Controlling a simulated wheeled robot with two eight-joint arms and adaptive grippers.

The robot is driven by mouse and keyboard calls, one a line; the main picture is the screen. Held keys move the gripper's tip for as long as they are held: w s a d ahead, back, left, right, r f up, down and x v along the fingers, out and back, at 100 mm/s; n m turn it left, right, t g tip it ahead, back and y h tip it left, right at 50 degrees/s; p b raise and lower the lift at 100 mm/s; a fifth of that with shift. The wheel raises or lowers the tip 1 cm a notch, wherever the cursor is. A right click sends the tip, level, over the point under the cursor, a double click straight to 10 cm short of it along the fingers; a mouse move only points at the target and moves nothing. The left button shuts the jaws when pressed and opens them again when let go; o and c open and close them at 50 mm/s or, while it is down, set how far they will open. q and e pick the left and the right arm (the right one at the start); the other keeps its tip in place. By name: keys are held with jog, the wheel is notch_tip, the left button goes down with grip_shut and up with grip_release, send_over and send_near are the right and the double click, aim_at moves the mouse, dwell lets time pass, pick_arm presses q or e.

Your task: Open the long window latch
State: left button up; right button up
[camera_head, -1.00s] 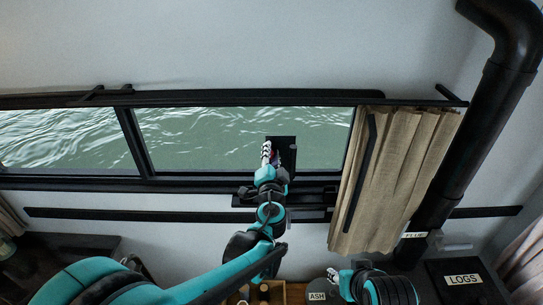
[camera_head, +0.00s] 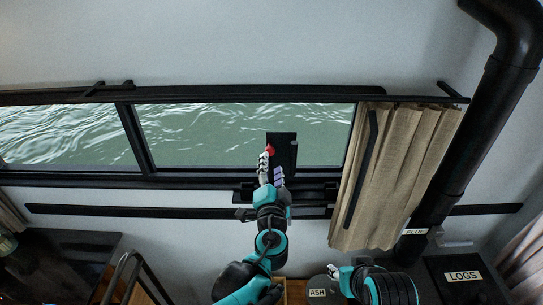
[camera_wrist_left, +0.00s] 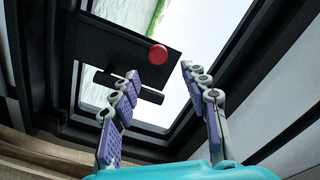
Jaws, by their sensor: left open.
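The window latch is a black upright plate (camera_head: 286,151) at the lower right of the window, with a round red button (camera_head: 270,150) by its left edge. In the left wrist view the plate (camera_wrist_left: 120,45) lies ahead, with the red button (camera_wrist_left: 157,54) at its right end and a dark bar (camera_wrist_left: 128,84) below it. My left gripper (camera_head: 271,172) is open just below the plate; in the wrist view its fingers (camera_wrist_left: 160,76) stand apart with nothing between them, and contact cannot be told. My right gripper (camera_head: 334,272) is low, beside the ASH lid, its jaws unclear.
A beige curtain (camera_head: 383,180) hangs right of the latch, with a black flue pipe (camera_head: 470,140) beyond it. The dark window sill (camera_head: 190,183) runs under the glass. An ASH lid (camera_head: 317,293) and a LOGS box (camera_head: 463,276) are at the lower right.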

aim_at(270, 153)
pick_arm(q)
jog(key=s, duration=0.3)
jog(key=shift+s, duration=0.4)
jog(key=w+p, duration=0.1)
jog(key=w, duration=0.3)
jog(key=w+p, duration=0.2)
jog(key=w, duration=0.2)
jog(key=w+p, duration=0.1)
jog(key=w, duration=0.3)
jog(key=shift+a+f, duration=0.2)
jog(key=shift+f, duration=0.05)
grip_shut()
